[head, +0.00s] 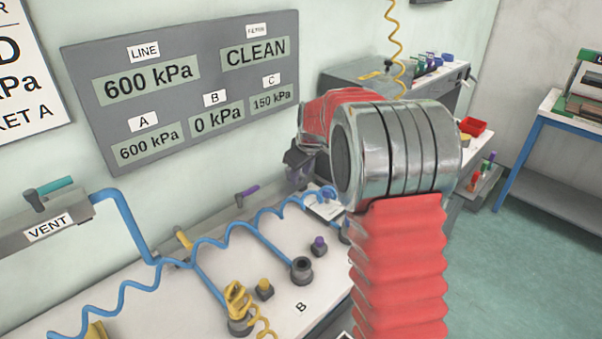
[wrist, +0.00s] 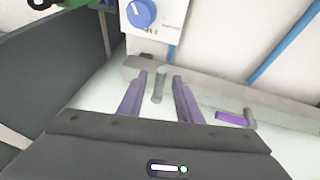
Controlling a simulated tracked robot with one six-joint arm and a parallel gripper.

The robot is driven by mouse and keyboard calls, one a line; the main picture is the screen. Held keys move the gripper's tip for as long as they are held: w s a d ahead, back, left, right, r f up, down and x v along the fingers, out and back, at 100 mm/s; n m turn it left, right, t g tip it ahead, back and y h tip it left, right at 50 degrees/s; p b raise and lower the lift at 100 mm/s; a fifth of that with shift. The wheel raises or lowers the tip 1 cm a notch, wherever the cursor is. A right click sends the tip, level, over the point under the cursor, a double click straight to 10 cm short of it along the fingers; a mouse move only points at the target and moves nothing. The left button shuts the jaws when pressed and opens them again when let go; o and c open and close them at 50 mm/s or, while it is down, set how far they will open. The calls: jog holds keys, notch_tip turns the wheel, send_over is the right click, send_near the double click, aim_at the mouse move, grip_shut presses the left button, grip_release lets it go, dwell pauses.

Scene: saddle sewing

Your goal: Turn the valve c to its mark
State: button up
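A purple valve handle (head: 248,191) with a dark stem stands at the back of the white bench. No letter is readable on it, so I cannot confirm that it is valve c. A purple handle (wrist: 233,118) lies right of my gripper in the wrist view, on a grey rail. My gripper (wrist: 158,82) is open, with its two fingers apart. A grey upright post (wrist: 160,85) shows between the fingers; I cannot tell whether they touch it. In the head view my arm hides most of the gripper. The C readout (head: 271,99) shows 150 kPa. No mark is visible.
A yellow valve handle (head: 184,238) and a teal vent handle (head: 55,187) are to the left. A coiled blue hose (head: 125,290) crosses the bench. Yellow and purple plugs stand near the B label. A blue knob (wrist: 141,13) sits beyond my fingers.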

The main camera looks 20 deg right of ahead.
jog(key=shift+c, duration=0.3)
grip_shut()
jog(key=shift+d, duration=0.15)
